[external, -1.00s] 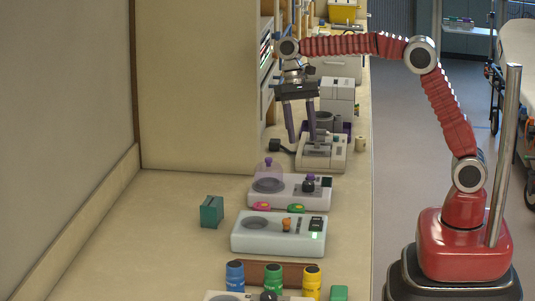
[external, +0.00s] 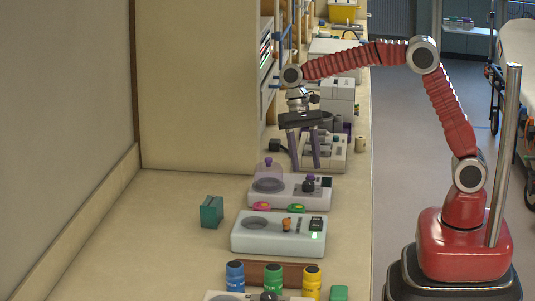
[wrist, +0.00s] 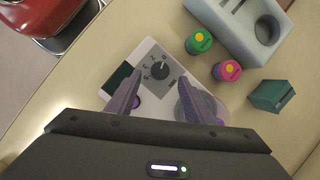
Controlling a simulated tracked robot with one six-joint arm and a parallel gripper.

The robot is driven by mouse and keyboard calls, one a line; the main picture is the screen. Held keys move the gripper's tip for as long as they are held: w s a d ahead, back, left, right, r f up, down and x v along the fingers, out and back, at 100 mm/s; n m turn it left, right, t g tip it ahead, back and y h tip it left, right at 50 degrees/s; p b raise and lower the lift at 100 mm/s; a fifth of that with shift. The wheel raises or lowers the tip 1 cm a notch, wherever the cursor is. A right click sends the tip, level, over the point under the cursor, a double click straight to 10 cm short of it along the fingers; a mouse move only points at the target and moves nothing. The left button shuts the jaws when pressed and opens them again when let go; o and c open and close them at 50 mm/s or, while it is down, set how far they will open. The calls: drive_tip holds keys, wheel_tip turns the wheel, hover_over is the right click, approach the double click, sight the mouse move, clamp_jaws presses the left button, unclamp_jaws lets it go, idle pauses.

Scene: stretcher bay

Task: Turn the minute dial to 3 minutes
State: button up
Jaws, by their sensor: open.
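A black dial (wrist: 159,70) with a pale pointer line sits on a grey plate with small marks, on a white device (wrist: 150,50). The marks are too small to read surely. My gripper (external: 305,168) is open and points down, above and a little behind this device. In the wrist view my gripper (wrist: 160,82) has a finger on each side of the dial in the picture, apart from it and holding nothing.
Pink (external: 261,206) and green (external: 296,208) capped pieces lie in front of the device. Closer are a pale device (external: 278,245) with an orange knob (external: 286,225), and a teal block (external: 211,212). Another white device (external: 335,150) stands behind. The left counter (external: 150,230) is clear.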

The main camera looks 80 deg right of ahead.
sight(308, 182)
drive_tip(key=shift+x, duration=2.7)
drive_tip(key=c, duration=1)
